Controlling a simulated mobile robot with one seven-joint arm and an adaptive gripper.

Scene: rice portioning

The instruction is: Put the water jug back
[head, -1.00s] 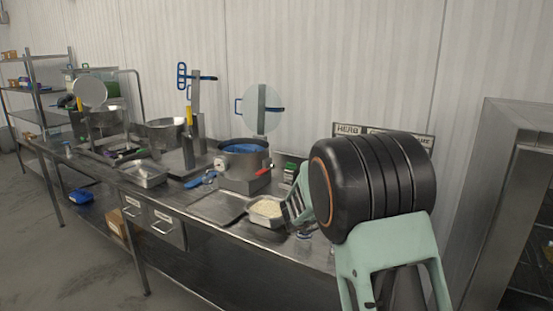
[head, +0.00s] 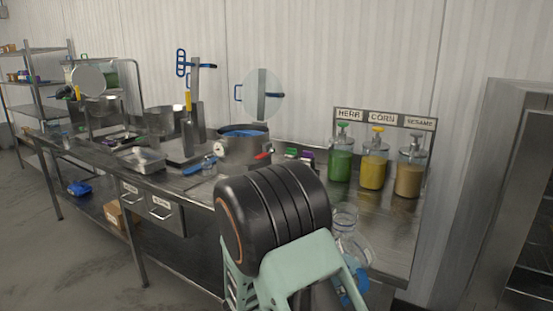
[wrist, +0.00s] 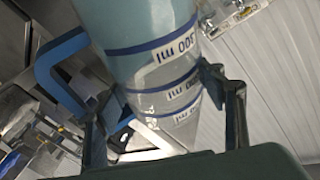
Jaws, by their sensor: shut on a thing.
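The water jug (wrist: 150,60) fills the middle of the wrist view, tilted in the picture. It is a clear cylinder with dark blue bands, ml labels and a blue handle (wrist: 62,58) on its left. My gripper (wrist: 165,118) is shut on the jug, with one finger on each side of its body. In the head view the jug (head: 346,238) shows to the right of my arm, above the table's front part, with blue at its lower end. Whether the jug touches the table cannot be told.
Green, yellow and tan pump bottles (head: 373,172) stand under HERB, CORN and SESAME signs at the back right. A large pot (head: 242,148) stands left of them. The steel table (head: 395,245) is bare before the bottles. A steel cabinet (head: 510,200) stands at the right.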

